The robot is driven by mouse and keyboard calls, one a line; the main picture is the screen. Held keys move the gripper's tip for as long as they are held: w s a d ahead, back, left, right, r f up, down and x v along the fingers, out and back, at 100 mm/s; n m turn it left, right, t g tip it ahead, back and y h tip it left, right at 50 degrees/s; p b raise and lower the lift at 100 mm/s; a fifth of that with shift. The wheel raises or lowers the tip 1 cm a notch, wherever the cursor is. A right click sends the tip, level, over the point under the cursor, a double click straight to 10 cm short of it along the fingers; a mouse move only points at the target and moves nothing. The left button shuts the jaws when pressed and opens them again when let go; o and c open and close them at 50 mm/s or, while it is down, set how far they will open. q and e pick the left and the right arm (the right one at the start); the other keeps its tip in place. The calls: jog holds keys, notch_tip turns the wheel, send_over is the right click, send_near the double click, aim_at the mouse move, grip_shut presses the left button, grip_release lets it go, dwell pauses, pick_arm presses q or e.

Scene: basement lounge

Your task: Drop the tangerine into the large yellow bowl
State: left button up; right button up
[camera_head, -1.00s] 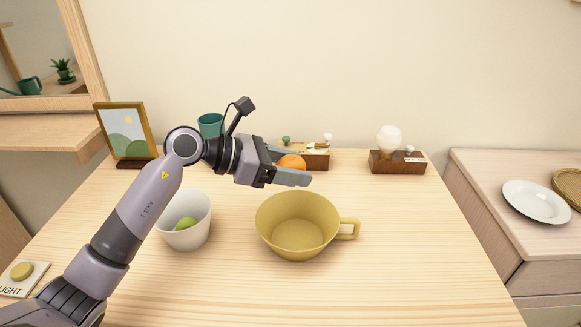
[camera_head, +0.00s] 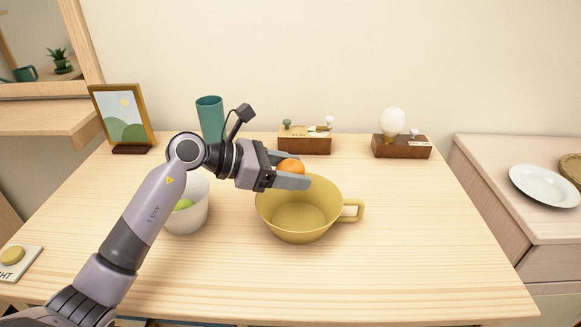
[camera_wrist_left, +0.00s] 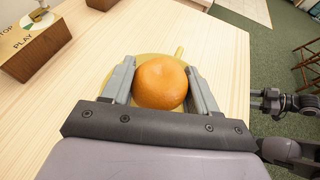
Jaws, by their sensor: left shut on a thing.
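The tangerine (camera_head: 291,165) is orange and held between the fingers of my left gripper (camera_head: 292,172), which is shut on it. It also shows in the left wrist view (camera_wrist_left: 160,82), between both fingers (camera_wrist_left: 160,85). The large yellow bowl (camera_head: 300,222) stands upright on the table, with its handle to the right. In the head view the gripper and tangerine appear over the bowl's back rim, above it. In the wrist view the bowl (camera_wrist_left: 117,68) is mostly hidden behind the tangerine and fingers. My right gripper is not in the head view; part of an arm shows at the wrist view's right.
A white bowl (camera_head: 190,218) with a green fruit (camera_head: 183,204) stands left of the yellow bowl, partly behind my arm. A teal cup (camera_head: 210,115), a picture frame (camera_head: 124,117) and wooden boxes (camera_head: 305,144) (camera_head: 402,150) stand along the back. The table's right side is clear.

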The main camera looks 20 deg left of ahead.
aim_at(278, 168)
pick_arm(q)
jog(key=o, duration=1.2)
jog(key=shift+c, duration=0.2)
jog(key=b+v, duration=0.1)
jog(key=v, duration=0.6)
jog(key=shift+s, duration=0.1)
